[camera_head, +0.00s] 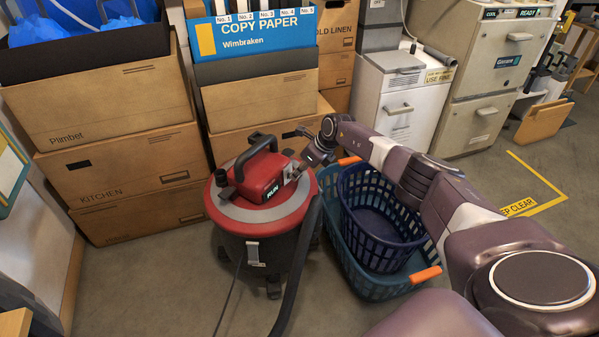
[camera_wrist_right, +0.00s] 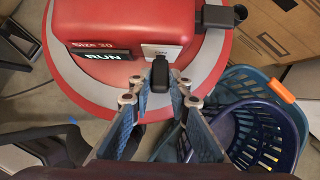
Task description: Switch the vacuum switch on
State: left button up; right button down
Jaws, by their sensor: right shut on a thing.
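The vacuum (camera_head: 265,240) is a dark drum with a red and grey lid and a black handle, standing on the floor. A small panel on its red head reads "RUN" (camera_head: 270,191); in the right wrist view the same panel (camera_wrist_right: 102,56) glows pale green under "Size 30". The vacuum switch (camera_wrist_right: 160,74) is a black lever in front of a light plate (camera_wrist_right: 163,50). My right gripper (camera_wrist_right: 158,92) is shut on the switch, its fingertips at either side of the lever. In the head view my right gripper (camera_head: 302,167) reaches the head's right side. My left gripper is out of view.
A dark blue basket (camera_head: 375,225) nested in a teal basket (camera_head: 345,255) with orange handles stands right of the vacuum, under my right arm. Stacked cardboard boxes (camera_head: 115,160) stand behind and left. A black hose (camera_head: 298,270) hangs down the vacuum's front. White cabinets stand behind.

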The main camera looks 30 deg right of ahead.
dwell(0.3)
jog(key=c, duration=1.8)
grip_release()
jog(key=shift+r, duration=0.1)
jog(key=v, duration=1.2)
jog(key=shift+a, duration=0.15)
